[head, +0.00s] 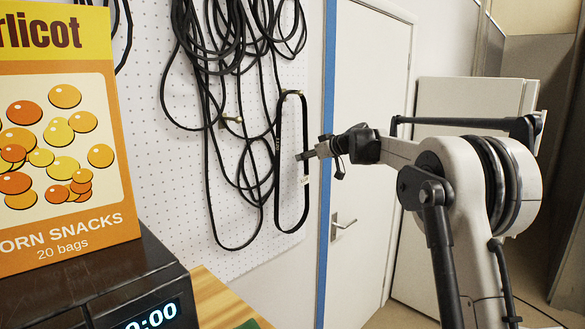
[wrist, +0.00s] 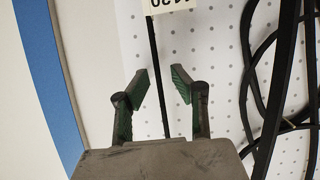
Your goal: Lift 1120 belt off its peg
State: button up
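The 1120 belt (head: 307,120) is a narrow black loop hanging from a peg (head: 284,93) on the white pegboard. Its small white tag (head: 305,180) is on the right strand; in the wrist view the tag (wrist: 170,5) is upside down and cut off at the top edge, reading 1120. My gripper (head: 303,156) is at the right strand, a little above the tag. In the wrist view my gripper (wrist: 159,84) is open, and the belt strand (wrist: 154,50) runs between its two green-padded fingers, apparently touching neither. The peg is outside the wrist view.
Other black belts (head: 210,60) hang in a tangle just left of the 1120 belt; they also show in the wrist view (wrist: 283,80). A blue strip (head: 327,130) and a white door (head: 367,130) are to the right. A snack box (head: 60,130) stands on a black appliance (head: 110,285) at left.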

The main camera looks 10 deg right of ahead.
grip_shut()
jog(key=shift+d+r, duration=0.1)
jog(key=shift+r, duration=0.05)
jog(key=shift+s+r+b, duration=0.15)
jog(key=shift+b, duration=0.25)
jog(key=r, duration=0.2)
jog(key=r+b, duration=0.1)
jog(key=r, duration=0.3)
jog(key=shift+s+d+r, duration=0.2)
jog(key=shift+s+d, duration=0.05)
jog(key=shift+d, duration=0.1)
jog(key=s+d+b, duration=0.4)
jog(key=s+d, duration=0.7)
jog(key=s, duration=0.3)
jog(key=shift+s+d, duration=0.35)
jog(key=shift+d, duration=0.05)
